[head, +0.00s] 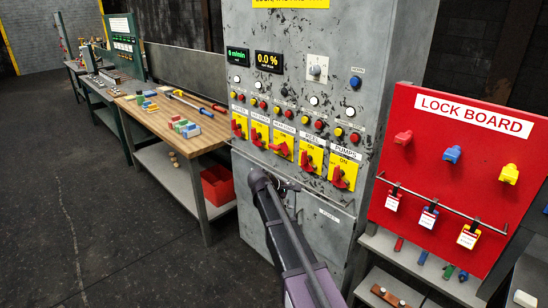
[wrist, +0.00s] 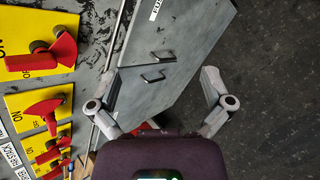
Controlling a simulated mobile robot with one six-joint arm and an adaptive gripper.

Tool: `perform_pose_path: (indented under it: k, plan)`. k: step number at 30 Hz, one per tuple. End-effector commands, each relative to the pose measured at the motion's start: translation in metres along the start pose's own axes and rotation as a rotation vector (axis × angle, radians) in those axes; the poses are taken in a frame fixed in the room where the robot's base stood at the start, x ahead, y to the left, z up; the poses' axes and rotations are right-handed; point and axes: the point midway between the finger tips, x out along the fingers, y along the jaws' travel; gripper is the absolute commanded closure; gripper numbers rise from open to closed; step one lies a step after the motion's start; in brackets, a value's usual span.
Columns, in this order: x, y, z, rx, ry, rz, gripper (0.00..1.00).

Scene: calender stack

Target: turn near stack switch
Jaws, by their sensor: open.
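A row of switches with red handles on yellow ON plates crosses the grey cabinet in the head view. The second (head: 259,133) and third (head: 281,148) sit under labels that seem to say STACK; I cannot read for sure which is near. The third handle lies flatter than its neighbours. In the wrist view the plates run down the left edge, turned sideways, and a label ending in STACK (wrist: 12,155) shows low there. My gripper (wrist: 161,75) is open and empty, over the cabinet's lower doors, apart from the switches. In the head view my arm hides part of it.
The PUMPS switch (head: 342,175) and the reel switch (head: 311,160) are to the right. Small buttons and lamps sit above the row. A red lock board (head: 440,140) stands at right, a wooden workbench (head: 170,125) at left. Dark floor (wrist: 270,110) is open beside the cabinet.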

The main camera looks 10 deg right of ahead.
Motion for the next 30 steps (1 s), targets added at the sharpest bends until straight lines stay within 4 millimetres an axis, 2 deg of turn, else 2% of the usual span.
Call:
perform_pose_path:
  k: [1,5,9,15,18,21,30]
  plan:
    - [0.01,0.021,-0.031,-0.086,-0.03,0.061,0.0]
    - [0.01,0.066,-0.078,-0.316,-0.134,0.212,0.0]
    - [0.0,0.111,-0.13,-0.557,-0.271,0.353,0.0]
    - [-0.022,0.156,-0.191,-0.82,-0.459,0.488,0.0]
    - [-0.032,0.169,-0.208,-0.9,-0.526,0.523,0.0]
    - [-0.038,0.175,-0.217,-0.945,-0.565,0.542,0.0]
    - [-0.041,0.178,-0.218,-0.963,-0.583,0.548,0.0]
